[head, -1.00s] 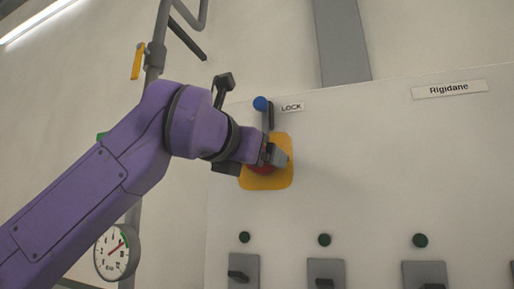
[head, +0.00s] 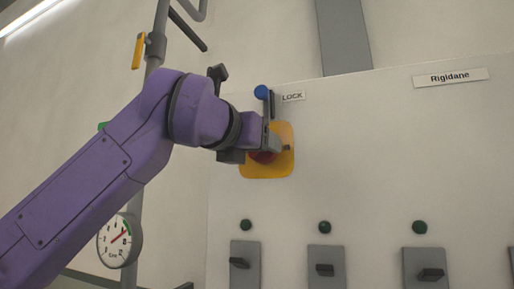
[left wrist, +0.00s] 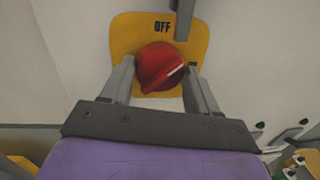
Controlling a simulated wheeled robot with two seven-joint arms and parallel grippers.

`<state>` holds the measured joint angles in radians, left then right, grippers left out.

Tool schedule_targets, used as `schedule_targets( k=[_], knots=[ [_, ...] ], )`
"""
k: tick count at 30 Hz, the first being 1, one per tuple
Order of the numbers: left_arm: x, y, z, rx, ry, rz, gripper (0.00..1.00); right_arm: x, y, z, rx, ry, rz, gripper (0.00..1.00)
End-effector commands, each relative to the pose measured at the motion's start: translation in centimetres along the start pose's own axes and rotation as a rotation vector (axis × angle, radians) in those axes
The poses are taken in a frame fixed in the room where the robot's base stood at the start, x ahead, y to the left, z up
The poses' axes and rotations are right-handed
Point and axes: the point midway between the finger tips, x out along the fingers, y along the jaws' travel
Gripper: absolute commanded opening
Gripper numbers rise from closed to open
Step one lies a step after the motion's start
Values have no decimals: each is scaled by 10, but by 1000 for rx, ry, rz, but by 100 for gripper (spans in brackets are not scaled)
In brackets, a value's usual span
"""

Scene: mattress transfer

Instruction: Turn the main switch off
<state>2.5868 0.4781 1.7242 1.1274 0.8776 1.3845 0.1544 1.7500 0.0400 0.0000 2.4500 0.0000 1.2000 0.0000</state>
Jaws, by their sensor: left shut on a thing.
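The main switch is a round red knob (left wrist: 160,68) on a yellow plate (left wrist: 125,35) marked OFF at its top in the left wrist view. A white line on the knob points toward the upper right there, to the side of the OFF mark. My left gripper (left wrist: 160,82) is shut on the knob, one finger on each side. In the head view, my left gripper (head: 275,143) covers most of the red knob (head: 262,157) on the yellow plate (head: 268,171). My right gripper is not in view.
A blue-ended lever (head: 261,92) beside a LOCK label (head: 293,97) stands just above the plate. Several grey switches (head: 326,268) with green lamps lie below. A round gauge (head: 120,240) and a pipe stand left. The panel right of the plate is clear.

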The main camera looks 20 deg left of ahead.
Motion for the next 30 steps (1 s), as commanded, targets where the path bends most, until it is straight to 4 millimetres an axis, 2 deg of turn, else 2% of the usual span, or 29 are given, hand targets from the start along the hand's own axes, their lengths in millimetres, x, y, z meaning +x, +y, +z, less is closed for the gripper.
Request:
schedule_targets(
  k=[18, 30],
  knots=[
    [0, 0, -4, -536, -55, 14, 30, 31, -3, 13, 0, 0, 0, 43],
    [0, 0, -3, -737, -74, 18, 30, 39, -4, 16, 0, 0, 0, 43]
  ],
)
